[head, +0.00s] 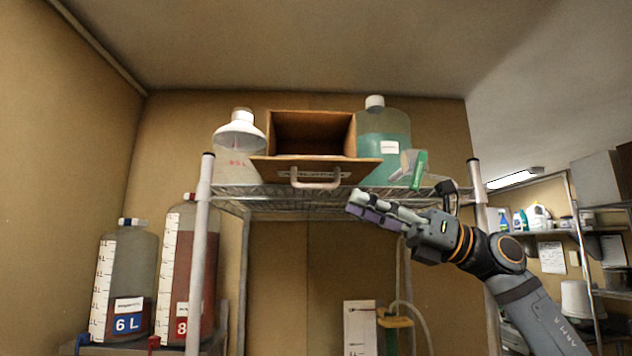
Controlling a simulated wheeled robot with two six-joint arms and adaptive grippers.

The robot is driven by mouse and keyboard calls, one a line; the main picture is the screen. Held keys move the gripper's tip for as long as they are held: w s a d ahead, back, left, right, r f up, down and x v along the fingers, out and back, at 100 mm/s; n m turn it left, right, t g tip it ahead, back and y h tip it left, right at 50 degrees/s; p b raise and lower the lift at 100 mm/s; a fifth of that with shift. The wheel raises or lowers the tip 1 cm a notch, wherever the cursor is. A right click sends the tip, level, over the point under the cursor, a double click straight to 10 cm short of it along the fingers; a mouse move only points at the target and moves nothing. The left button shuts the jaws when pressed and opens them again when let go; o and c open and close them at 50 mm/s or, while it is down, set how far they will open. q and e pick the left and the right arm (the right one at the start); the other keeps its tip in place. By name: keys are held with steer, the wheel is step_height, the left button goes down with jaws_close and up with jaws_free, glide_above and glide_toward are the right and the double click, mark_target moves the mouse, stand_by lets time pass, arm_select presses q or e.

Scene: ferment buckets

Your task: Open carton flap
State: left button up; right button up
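The brown carton (311,115) stands on the top wire shelf with its opening towards me, and its inside looks dark and empty. Its flap (262,171) is folded down and outward at the front, with a pale handle (315,184) on it. My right gripper (352,205) is below and to the right of the handle, apart from it, in front of the shelf edge. Its fingers point left and look close together; I cannot tell if they are fully shut. My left gripper is not in view.
On the wire shelf (250,205), a white-capped jug (238,140) stands left of the carton and a green-liquid bottle (385,135) right, with a small green box (418,170) in front. Large buckets (125,275) stand lower left. Shelf posts (199,270) flank the space.

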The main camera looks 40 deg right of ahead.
mark_target(316, 186)
steer(key=p+x, duration=0.4)
steer(key=x, duration=0.1)
steer(key=p+x, duration=0.2)
steer(key=x, duration=0.1)
steer(key=shift+s+r, duration=0.25)
steer(key=shift+w+a+f, duration=0.1)
steer(key=shift+w+a, duration=0.15)
steer(key=shift+a, duration=0.05)
steer(key=shift+s, duration=0.1)
steer(key=shift+c, duration=0.4)
jaws_close()
